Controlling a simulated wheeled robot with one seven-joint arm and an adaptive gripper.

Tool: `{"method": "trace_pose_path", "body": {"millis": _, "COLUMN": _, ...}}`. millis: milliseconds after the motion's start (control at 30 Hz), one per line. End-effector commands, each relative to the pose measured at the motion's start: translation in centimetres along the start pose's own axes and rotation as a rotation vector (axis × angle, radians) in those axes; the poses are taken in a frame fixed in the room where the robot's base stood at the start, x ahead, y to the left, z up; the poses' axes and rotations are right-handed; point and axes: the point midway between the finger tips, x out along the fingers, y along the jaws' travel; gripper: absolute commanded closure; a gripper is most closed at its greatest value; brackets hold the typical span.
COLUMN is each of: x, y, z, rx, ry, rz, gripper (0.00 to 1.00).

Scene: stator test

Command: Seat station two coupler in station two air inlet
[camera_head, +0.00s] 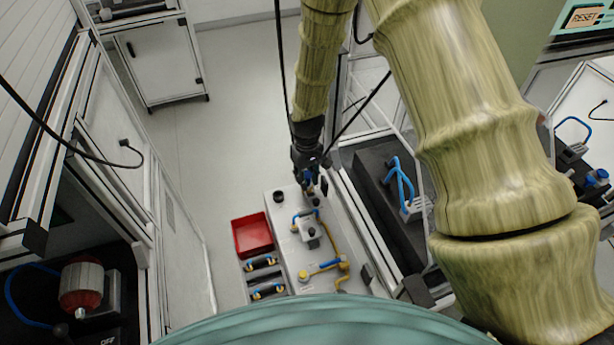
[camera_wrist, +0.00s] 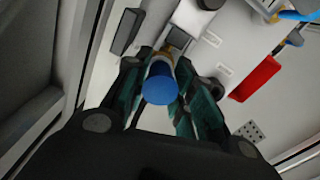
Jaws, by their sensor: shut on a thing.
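My gripper (camera_head: 313,184) is above the far end of a pale work surface in the head view. In the wrist view its two dark green fingers (camera_wrist: 159,68) are shut on the coupler, which has a blue round end (camera_wrist: 160,88) facing the camera and a brass-coloured part beyond it. The coupler's far end points towards a small grey metal piece (camera_wrist: 177,37). I cannot tell whether they touch. I cannot clearly pick out the station two air inlet; the gripper and coupler may hide it.
A red tray (camera_head: 253,235) stands left of the pale work surface (camera_head: 283,215). A framed guard stands to the right.

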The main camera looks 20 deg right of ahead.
Motion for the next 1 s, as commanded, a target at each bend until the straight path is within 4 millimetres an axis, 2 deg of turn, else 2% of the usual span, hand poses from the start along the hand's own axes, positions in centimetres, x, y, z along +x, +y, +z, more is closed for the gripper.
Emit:
{"method": "trace_pose_path", "body": {"millis": 67, "x": 0.1, "y": 0.0, "z": 0.0, "rx": 0.0, "ry": 0.0, "rz": 0.0, "gripper": 1.0}}
{"method": "trace_pose_path", "body": {"millis": 100, "x": 0.1, "y": 0.0, "z": 0.0, "rx": 0.0, "ry": 0.0, "rz": 0.0, "gripper": 0.69}}
{"method": "trace_pose_path", "body": {"millis": 200, "x": 0.1, "y": 0.0, "z": 0.0, "rx": 0.0, "ry": 0.0, "rz": 0.0, "gripper": 0.51}}
{"method": "trace_pose_path", "body": {"millis": 633, "x": -0.4, "y": 0.0, "z": 0.0, "rx": 0.0, "ry": 0.001, "rz": 0.0, "gripper": 0.5}}
{"method": "trace_pose_path", "body": {"millis": 767, "x": -1.7, "y": 0.0, "z": -0.1, "rx": 0.0, "ry": 0.001, "rz": 0.0, "gripper": 0.5}}
{"method": "trace_pose_path", "body": {"millis": 1000, "x": -5.3, "y": 0.0, "z": -0.1, "rx": 0.001, "ry": 0.002, "rz": 0.0, "gripper": 0.5}}
